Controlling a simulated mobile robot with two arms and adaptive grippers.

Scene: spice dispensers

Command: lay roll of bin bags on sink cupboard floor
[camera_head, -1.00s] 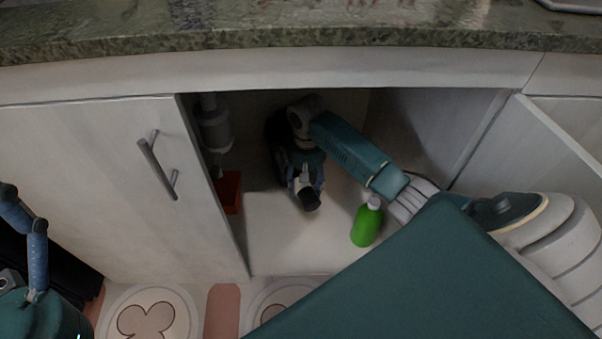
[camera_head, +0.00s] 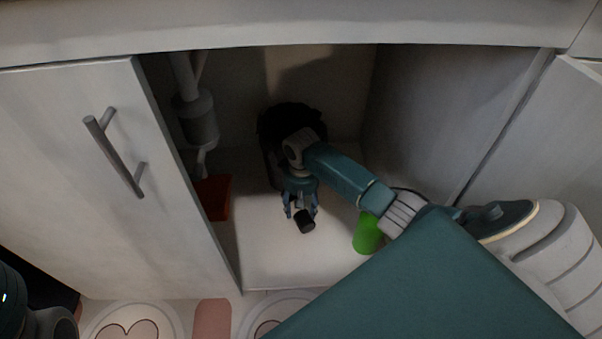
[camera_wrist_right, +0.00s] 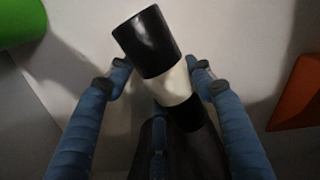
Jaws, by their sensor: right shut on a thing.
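The roll of bin bags is black with a white band. In the right wrist view the roll (camera_wrist_right: 150,40) is between the two blue fingers, tilted, with its black end sticking out past the fingertips. My right gripper (camera_head: 302,212) is shut on the roll and points down inside the open sink cupboard. The roll's dark end (camera_head: 305,224) shows below the fingers in the head view. The pale cupboard floor (camera_head: 275,262) lies beneath; whether the roll touches it I cannot tell. My left gripper is out of view; only dark parts of my left arm show at bottom left.
A green bottle (camera_head: 366,236) stands right of the gripper, partly covered by my right arm. A red box (camera_head: 214,197) stands at the left, below the drain pipe (camera_head: 197,118). The left door (camera_head: 105,190) is shut. The floor in front of the gripper is clear.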

